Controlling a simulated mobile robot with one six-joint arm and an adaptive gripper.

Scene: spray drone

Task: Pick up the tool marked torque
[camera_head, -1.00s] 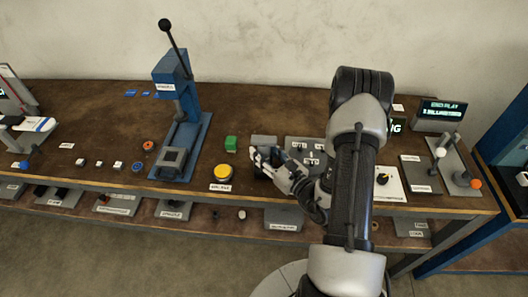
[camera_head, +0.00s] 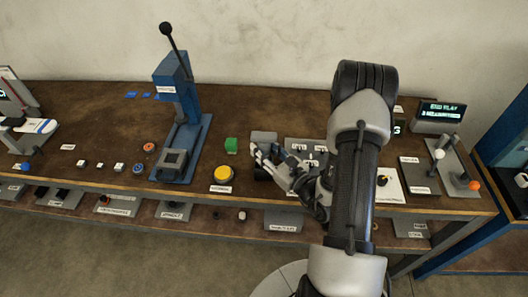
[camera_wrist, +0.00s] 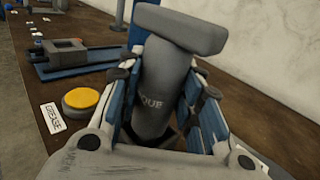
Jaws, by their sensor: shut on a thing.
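The torque tool (camera_wrist: 162,95) is a dark grey cylinder with a wider block-like head on top. White letters ending in "QUE" show on its side in the wrist view; the rest of the word is hidden. My gripper (camera_wrist: 165,115) is shut on the cylinder, with blue-padded fingers on both sides of it. The tool leans a little in the wrist picture. In the head view my gripper (camera_head: 268,160) is over the bench, right of the yellow button, and largely covers the tool. I cannot tell whether the tool's lower end touches the bench.
A blue press (camera_head: 177,105) with a tall lever stands farther left. Labelled grey plates (camera_head: 305,146) lie behind my gripper. A joystick panel (camera_head: 455,165) is at the right.

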